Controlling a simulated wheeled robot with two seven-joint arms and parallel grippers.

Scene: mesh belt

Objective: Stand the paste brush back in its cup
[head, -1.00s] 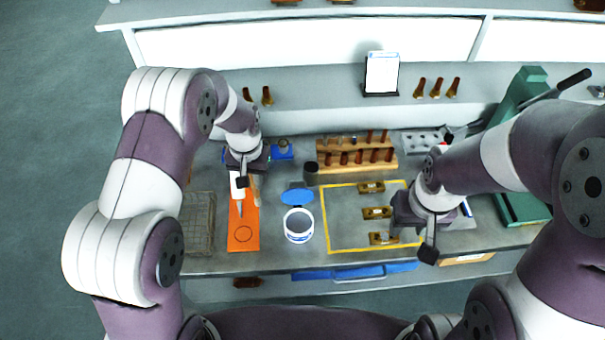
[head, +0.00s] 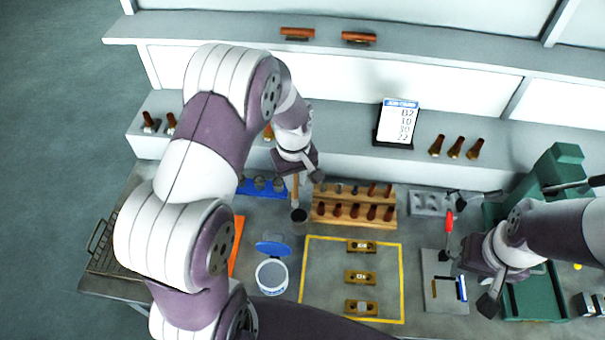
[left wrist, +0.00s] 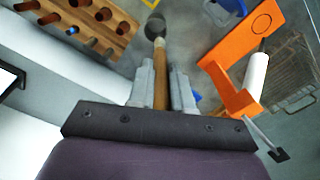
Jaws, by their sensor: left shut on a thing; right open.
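My left gripper (head: 295,174) is shut on the wooden handle of the paste brush (head: 295,188), which hangs roughly upright below it. The handle also shows between the fingers in the left wrist view (left wrist: 161,88). My right gripper (head: 476,283) is open, low at the right by a grey plate.
A blue holder (head: 262,188) is behind left. A yellow outline (head: 402,285) surrounds several brass blocks. The orange board (left wrist: 225,75) lies left.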

